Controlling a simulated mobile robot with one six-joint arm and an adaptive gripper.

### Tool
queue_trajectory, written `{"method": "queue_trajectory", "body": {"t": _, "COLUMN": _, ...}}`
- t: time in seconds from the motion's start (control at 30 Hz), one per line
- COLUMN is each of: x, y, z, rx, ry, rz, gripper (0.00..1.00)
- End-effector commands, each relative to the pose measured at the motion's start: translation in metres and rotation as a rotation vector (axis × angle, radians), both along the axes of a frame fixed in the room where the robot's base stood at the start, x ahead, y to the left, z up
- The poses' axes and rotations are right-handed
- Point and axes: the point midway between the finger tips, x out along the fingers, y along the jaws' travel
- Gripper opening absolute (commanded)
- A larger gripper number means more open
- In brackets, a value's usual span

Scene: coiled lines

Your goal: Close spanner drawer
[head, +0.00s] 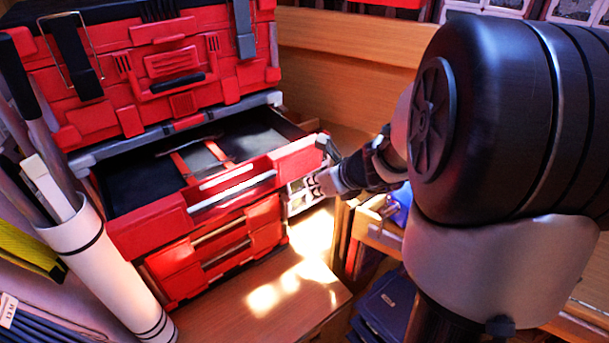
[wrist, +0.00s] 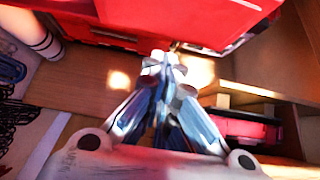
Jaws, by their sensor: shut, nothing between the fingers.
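The red spanner drawer (head: 285,165) stands pulled out from the red tool chest in the head view. Its black-lined inside and a red divider show. A pale handle strip runs along its front. My gripper (head: 303,192) is shut and empty, just below and beside the right end of the drawer front. In the wrist view my gripper (wrist: 163,62) has its fingertips together close to the red front (wrist: 205,22) at the top of the picture. I cannot tell whether they touch it.
Shut red drawers (head: 215,250) lie below the open one. A white tube (head: 105,255) holding long items stands close at the left. The wooden surface (head: 255,305) in front is clear. Wooden shelving (head: 370,225) with dark books is near my arm at the right.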

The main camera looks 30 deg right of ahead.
Motion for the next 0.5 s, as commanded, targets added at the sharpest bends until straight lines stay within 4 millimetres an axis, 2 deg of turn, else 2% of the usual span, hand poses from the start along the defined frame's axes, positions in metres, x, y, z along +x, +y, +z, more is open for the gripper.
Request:
{"method": "queue_trajectory", "body": {"t": 0.2, "x": 0.016, "y": 0.003, "z": 0.000, "rx": 0.000, "ry": 0.002, "rz": 0.001, "gripper": 0.00}}
{"method": "queue_trajectory", "body": {"t": 0.5, "x": 0.018, "y": 0.003, "z": 0.001, "rx": 0.000, "ry": 0.001, "rz": 0.000, "gripper": 0.00}}
